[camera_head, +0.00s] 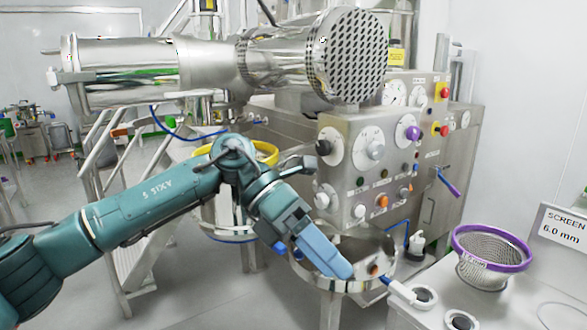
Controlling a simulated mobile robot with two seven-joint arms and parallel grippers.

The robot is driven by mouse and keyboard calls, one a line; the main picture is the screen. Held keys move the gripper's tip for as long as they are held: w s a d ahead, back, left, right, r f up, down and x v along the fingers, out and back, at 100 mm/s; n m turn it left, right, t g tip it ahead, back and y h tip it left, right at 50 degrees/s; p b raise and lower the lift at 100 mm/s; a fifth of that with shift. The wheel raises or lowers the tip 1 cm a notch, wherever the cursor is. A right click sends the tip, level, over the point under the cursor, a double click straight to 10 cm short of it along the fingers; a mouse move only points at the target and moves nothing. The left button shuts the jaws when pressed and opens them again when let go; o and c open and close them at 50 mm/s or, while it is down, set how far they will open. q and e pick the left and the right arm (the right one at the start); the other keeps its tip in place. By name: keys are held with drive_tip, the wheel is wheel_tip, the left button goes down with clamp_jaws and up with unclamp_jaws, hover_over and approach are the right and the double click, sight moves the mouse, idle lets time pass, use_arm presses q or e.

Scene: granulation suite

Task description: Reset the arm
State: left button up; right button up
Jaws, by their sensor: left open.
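My teal left arm (135,205) comes in from the left and reaches across the lower middle of the view, bent at the wrist. My left gripper (318,264) is open and points down and to the right, with pale blue finger parts. In the picture it overlaps the rim of a round steel bowl (372,284); I cannot tell whether it touches it. I see nothing held in it. My right gripper is not in view.
A steel machine with a perforated round end (350,55) and a control panel (365,165) stands behind the arm. Stairs (140,220) stand behind the arm.

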use_arm(q)
drive_tip(key=s+d+f+n+g+h, duration=0.1)
drive_tip(key=s+d+n+g+h, duration=0.15)
drive_tip(key=d+n+h, duration=0.4)
drive_tip(key=w+a+f+n+t+y, duration=0.2)
drive_tip(key=a+f+n+t, duration=0.55)
drive_tip(key=n+t, duration=0.7)
drive_tip(key=w+a+f+n+t+y, duration=0.25)
drive_tip(key=a+f+n+t, duration=0.25)
drive_tip(key=f+n+t, duration=0.9)
drive_tip(key=s+a+f+n+g+y, duration=0.7)
drive_tip(key=s+a+f+n+g, duration=0.2)
drive_tip(key=s+a+f+n, duration=0.3)
drive_tip(key=s+f, duration=0.3)
drive_tip(key=shift+s+a+f+y, duration=0.2)
drive_tip(key=shift+a+f+y, duration=0.05)
drive_tip(key=shift+f+y, duration=0.15)
drive_tip(key=shift+c, duration=0.4)
